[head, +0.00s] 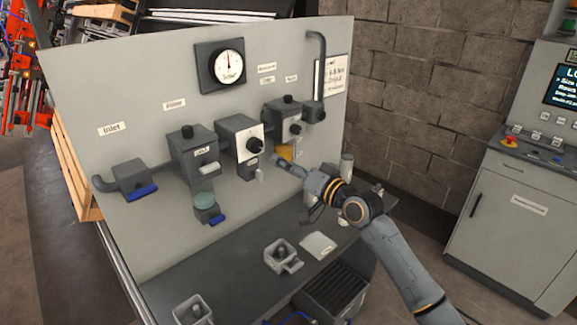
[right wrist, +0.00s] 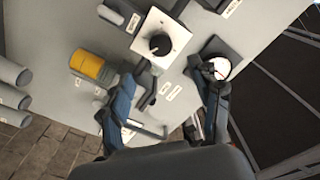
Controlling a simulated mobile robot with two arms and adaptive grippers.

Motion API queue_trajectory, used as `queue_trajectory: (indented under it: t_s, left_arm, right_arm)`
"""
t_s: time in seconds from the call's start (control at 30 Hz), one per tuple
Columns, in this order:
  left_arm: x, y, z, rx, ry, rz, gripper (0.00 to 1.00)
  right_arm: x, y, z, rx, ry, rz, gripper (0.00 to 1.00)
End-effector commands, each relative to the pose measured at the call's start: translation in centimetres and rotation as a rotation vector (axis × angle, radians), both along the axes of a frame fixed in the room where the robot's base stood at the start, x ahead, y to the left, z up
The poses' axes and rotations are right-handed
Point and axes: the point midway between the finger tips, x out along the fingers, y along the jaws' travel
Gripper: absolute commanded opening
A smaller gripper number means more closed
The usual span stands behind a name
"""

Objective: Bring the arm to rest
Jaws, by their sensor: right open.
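My right arm (head: 385,245) reaches in from the lower right in the head view. Its gripper (head: 291,187) is in front of the right part of the grey panel (head: 110,80), above the bench. In the right wrist view the gripper (right wrist: 170,98) has its two fingers spread apart with nothing held between them. A white plate with a black knob (right wrist: 160,45) shows beyond the fingers, and a yellow cylindrical part (right wrist: 88,65) is left of them. I cannot tell whether a finger touches anything. My left gripper is not in view.
The panel carries a round gauge (head: 229,65), several grey boxes and a bent pipe (head: 317,50). A grey holder (head: 281,257), a white pad (head: 318,246) and a black slatted bin (head: 335,293) are below the gripper. A control cabinet (head: 520,205) stands at right, with floor between.

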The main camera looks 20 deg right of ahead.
Motion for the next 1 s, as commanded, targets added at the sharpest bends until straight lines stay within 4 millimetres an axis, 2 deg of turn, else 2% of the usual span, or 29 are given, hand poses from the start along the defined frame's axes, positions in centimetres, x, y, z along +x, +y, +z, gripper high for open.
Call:
queue_trajectory:
  t_s: [0.4,0.47,0.57,0.67,0.77,0.8,0.9,1.0]
  left_arm:
    - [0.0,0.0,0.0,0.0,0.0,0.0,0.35]
    - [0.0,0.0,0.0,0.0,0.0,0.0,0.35]
    - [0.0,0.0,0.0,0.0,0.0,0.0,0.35]
    - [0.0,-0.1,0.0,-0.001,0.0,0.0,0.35]
    - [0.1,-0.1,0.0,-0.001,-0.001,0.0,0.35]
    - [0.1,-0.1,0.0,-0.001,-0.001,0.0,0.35]
    - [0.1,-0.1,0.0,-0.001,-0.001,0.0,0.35]
    - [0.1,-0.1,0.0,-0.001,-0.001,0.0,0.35]
  right_arm:
    - [-0.1,0.1,-0.3,-0.004,0.004,0.002,0.63]
    - [-0.5,0.6,-1.1,-0.02,0.02,0.008,0.63]
    - [-2.1,2.3,-4.3,-0.086,0.08,0.034,0.63]
    - [-5.5,4.8,-9.5,-0.204,0.181,0.077,0.63]
    - [-10.3,7.1,-15.0,-0.349,0.304,0.125,0.63]
    - [-12.5,7.7,-17.0,-0.406,0.355,0.142,0.63]
    - [-18.4,8.7,-21.3,-0.544,0.486,0.182,0.63]
    - [-23.3,8.8,-23.9,-0.648,0.596,0.209,0.63]
